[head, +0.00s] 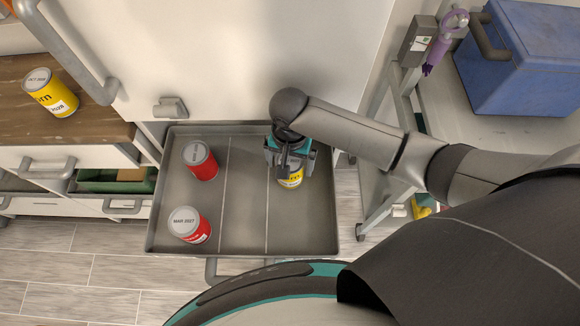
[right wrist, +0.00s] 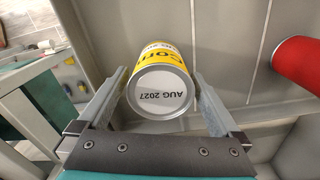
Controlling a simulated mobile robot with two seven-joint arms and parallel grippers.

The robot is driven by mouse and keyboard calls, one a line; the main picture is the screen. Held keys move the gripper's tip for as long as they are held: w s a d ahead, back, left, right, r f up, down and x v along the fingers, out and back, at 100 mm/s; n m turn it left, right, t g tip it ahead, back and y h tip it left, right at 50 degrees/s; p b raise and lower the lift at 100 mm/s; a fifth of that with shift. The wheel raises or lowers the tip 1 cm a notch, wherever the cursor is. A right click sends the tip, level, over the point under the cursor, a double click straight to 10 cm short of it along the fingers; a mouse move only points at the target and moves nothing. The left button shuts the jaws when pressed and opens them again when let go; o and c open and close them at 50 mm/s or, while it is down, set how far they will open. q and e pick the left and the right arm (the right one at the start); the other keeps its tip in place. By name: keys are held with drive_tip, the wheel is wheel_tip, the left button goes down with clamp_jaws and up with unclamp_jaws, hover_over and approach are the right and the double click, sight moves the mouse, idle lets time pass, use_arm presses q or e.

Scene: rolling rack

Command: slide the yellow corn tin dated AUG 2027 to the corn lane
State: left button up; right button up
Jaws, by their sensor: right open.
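The yellow corn tin dated AUG 2027 (right wrist: 161,88) stands in the right-hand lane of the grey drawer (head: 248,215). In the head view the tin (head: 291,181) is partly hidden under my right gripper (head: 289,160). My right gripper is open. In the right wrist view its two fingers (right wrist: 162,92) stand on either side of the tin, with the date lid facing the camera. I cannot tell whether either finger touches it. My left gripper is not in view.
Two red tins, one at the back (head: 203,166) and one dated MAR 2027 at the front (head: 188,226), stand in the left lane. The middle lane is empty. Another yellow corn tin (head: 52,95) is on the wooden counter (head: 92,118). A cart with a blue box (head: 520,65) stands right.

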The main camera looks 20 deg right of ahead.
drive_tip(key=shift+f, duration=0.8)
drive_tip(key=shift+c, duration=0.2)
clamp_jaws()
